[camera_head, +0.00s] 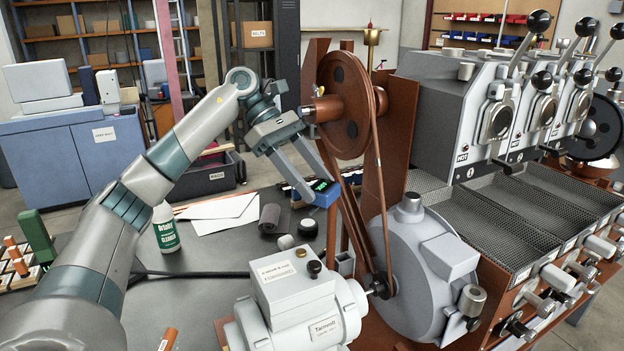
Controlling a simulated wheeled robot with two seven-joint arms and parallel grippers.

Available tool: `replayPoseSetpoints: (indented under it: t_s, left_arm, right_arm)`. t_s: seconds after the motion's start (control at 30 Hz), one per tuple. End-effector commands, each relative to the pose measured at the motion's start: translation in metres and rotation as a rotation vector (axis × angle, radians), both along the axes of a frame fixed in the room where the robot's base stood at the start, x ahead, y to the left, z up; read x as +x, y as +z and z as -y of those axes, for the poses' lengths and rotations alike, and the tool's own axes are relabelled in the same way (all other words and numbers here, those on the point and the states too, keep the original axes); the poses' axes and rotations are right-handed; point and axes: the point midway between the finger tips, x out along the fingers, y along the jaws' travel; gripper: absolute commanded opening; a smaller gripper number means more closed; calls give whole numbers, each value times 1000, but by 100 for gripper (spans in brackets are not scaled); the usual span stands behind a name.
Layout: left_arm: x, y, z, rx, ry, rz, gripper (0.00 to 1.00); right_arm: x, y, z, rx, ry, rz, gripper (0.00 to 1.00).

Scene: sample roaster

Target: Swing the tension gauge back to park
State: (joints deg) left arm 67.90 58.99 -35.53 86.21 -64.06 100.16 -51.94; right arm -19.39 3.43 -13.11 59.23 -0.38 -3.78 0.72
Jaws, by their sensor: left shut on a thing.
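The tension gauge (326,198) is a small blue box with a lit green display. It is beside the brown belt (352,212), just left of the belt's strands below the big brown pulley (345,105). My left gripper (316,184) reaches down from the upper left and is shut on the gauge. Whether the gauge touches the belt I cannot tell. The gauge's mount or arm is hidden or too small to make out. My right gripper is not in view.
A grey motor (300,308) and a round grey blower housing (405,270) stand below and right of the gauge. The roaster (455,110) with its levers is at right.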

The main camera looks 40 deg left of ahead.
Motion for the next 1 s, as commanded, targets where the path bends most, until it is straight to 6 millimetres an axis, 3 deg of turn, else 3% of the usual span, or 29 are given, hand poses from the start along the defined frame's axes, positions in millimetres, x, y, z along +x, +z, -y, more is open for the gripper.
replayPoseSetpoints:
  t_s: [0.27,0.3,0.73,1.0]
  left_arm:
    - [-1,1,-1,2,-5,2,11]
    - [-1,1,-1,2,-5,2,59]
    - [0,3,-2,0,-3,3,59]
    - [-1,22,-21,-1,-1,5,59]
  right_arm:
    - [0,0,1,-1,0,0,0]
    - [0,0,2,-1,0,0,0]
    - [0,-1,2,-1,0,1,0]
    - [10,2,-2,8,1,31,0]
